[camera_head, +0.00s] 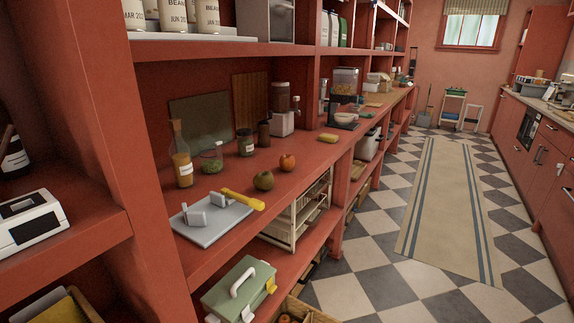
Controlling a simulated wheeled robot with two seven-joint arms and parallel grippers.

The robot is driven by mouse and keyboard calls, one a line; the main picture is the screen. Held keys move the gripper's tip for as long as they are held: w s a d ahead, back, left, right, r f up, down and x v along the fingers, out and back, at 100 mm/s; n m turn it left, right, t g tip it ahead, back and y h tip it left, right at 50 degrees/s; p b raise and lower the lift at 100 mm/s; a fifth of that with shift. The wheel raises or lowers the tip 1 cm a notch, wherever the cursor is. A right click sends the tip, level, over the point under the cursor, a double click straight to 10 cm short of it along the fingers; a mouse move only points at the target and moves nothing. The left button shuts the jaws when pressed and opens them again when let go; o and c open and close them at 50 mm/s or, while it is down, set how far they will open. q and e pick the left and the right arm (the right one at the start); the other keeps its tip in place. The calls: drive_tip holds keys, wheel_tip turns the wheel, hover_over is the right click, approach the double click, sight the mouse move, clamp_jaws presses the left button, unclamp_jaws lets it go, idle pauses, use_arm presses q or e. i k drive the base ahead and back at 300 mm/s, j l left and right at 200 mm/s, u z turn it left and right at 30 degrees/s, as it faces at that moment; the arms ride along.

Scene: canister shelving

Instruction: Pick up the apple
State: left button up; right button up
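Two round fruits sit on the red counter-height shelf (225,232) of the left unit. One is orange-red (287,162), apple-like in shape. The other is dark brownish green (264,180), a little nearer and to the left. Both stand free and uncovered, apart from each other. I cannot tell for sure which one is the apple. Neither of my grippers is in view.
A grey tray (207,233) with light grey pieces and a yellow-handled tool (243,199) lies in front of the fruits. An oil bottle (181,155) and jars (245,142) stand behind. A red upright (110,110) is near left. The checkered floor (365,240) at right is open.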

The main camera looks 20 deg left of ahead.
sight(287, 161)
drive_tip(key=l+z, duration=0.45)
drive_tip(key=i+l+z, duration=0.2)
drive_tip(key=l+z, duration=0.2)
drive_tip(key=i+l, duration=0.2)
drive_tip(key=i, duration=0.2)
drive_tip(key=i+l+u, duration=0.1)
drive_tip(key=i+l, duration=0.15)
drive_tip(key=i, duration=0.15)
drive_tip(key=i+l, duration=0.25)
drive_tip(key=i, duration=0.15)
drive_tip(key=i+j+u, duration=0.15)
drive_tip(key=i+u, duration=0.25)
drive_tip(key=i, duration=0.25)
drive_tip(key=i+l+u, duration=0.1)
drive_tip(key=i+u, duration=0.25)
drive_tip(key=i, duration=0.3)
drive_tip(key=i+l+u, duration=0.25)
drive_tip(key=i+u, duration=0.15)
drive_tip(key=i, duration=0.25)
drive_tip(key=i+j+u, duration=0.1)
drive_tip(key=i+u, duration=0.15)
drive_tip(key=u, duration=0.25)
drive_tip(key=i+u, duration=0.3)
drive_tip(key=u, duration=0.15)
drive_tip(key=i+u, duration=0.25)
drive_tip(key=u, duration=0.25)
drive_tip(key=i+l+u, duration=0.25)
drive_tip(key=u, duration=0.2)
